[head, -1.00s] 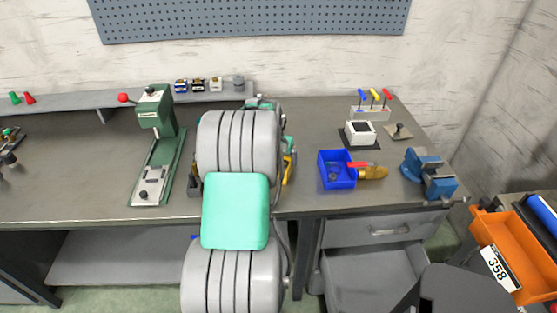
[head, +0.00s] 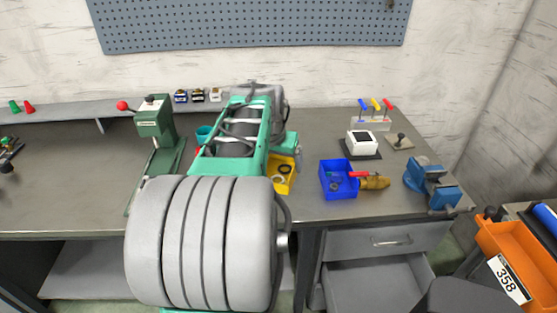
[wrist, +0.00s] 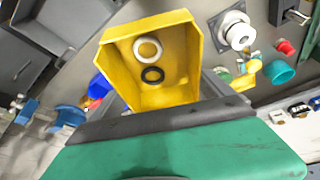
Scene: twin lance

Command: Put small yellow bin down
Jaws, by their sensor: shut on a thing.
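The small yellow bin (wrist: 140,85) fills the middle of the wrist view, with a white ring (wrist: 147,48) and a black ring (wrist: 152,74) inside. My gripper (wrist: 160,116) is shut on its near side. In the head view the bin (head: 283,174) shows partly, over the bench and left of the blue bin (head: 337,178). My arm hides the rest of it and most of the gripper there. I cannot tell whether the bin touches the bench top.
The grey workbench (head: 310,205) has a green press (head: 155,125) left of my arm. A screwdriver rack (head: 370,120), a white box (head: 361,142) and a blue vise (head: 430,183) stand right. Bare bench shows just right of the yellow bin.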

